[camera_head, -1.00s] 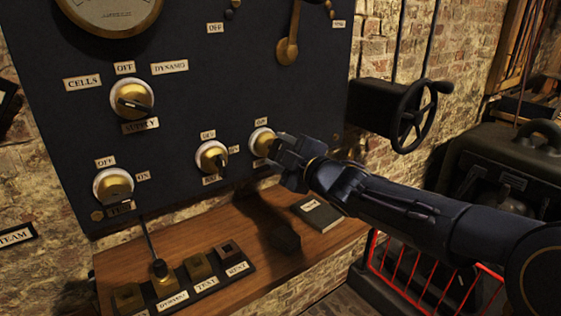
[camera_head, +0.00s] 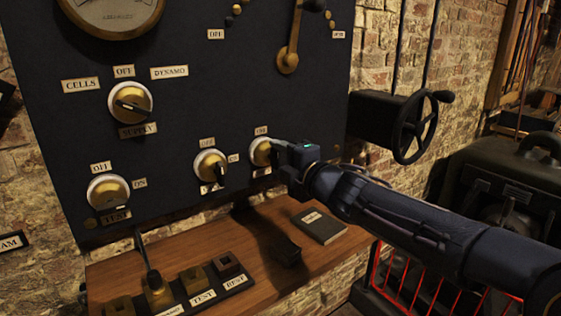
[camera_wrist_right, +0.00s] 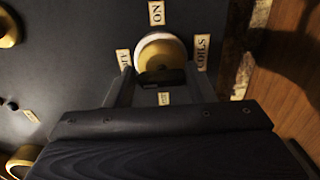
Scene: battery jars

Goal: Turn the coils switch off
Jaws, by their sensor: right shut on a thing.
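The coils switch (camera_head: 261,151) is a brass knob on a white round base, at the lower right of the dark panel. In the right wrist view the switch (camera_wrist_right: 160,50) shows up close, with its COILS label (camera_wrist_right: 202,52) on the right, ON above and a partly readable label on the left. My right gripper (camera_head: 278,150) is at the switch, its fingers on both sides of the dark handle (camera_wrist_right: 162,77) and shut on it. The fingers partly hide the handle, so its exact pointing is hard to tell. My left gripper is not in view.
Another knob (camera_head: 210,165) sits close to the left of the coils switch. The supply knob (camera_head: 131,103) and test knob (camera_head: 108,192) are farther left. Below is a wooden shelf (camera_head: 240,264) with a dark book (camera_head: 320,226). A handwheel (camera_head: 417,127) stands out at the right.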

